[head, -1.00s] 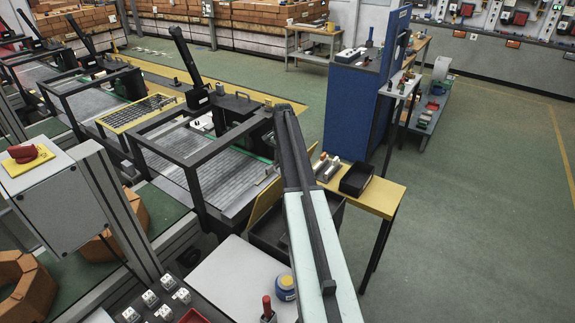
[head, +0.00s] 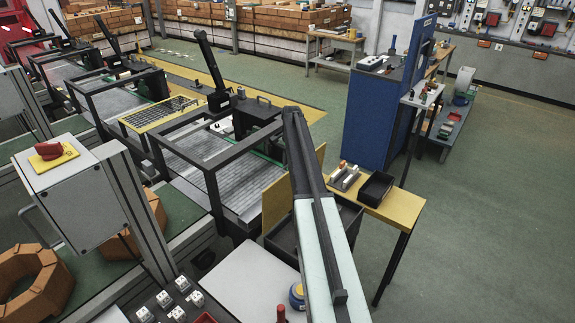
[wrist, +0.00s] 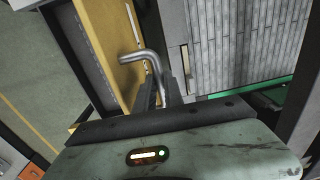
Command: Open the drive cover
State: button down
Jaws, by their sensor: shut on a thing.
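The drive cover appears to be the yellow panel (wrist: 107,35) in the wrist view. A bent metal handle (wrist: 143,55) sticks out from its face. My gripper (wrist: 163,92) is shut on the free end of this handle, with a dark finger on each side. In the head view a yellow upright panel (head: 276,204), likely the same cover, stands beside the conveyor, left of my arm. My arm hides my gripper and the handle there. I cannot tell how far the cover is open.
The roller conveyor (head: 210,170) with its black frame lies left of my arm. A yellow-topped table (head: 400,206) with a black tray (head: 376,188) stands to the right. A blue cabinet (head: 372,115) is behind it. The green floor at right is clear.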

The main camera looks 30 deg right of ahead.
jog(key=c, duration=1.5)
grip_release()
jog(key=shift+d, duration=0.3)
jog(key=shift+o, duration=0.2)
jog(key=shift+a, duration=0.1)
notch_tip(320, 180, up, 8)
jog(key=p, duration=0.8)
jog(key=shift+s, duration=0.25)
jog(key=shift+f, duration=0.1)
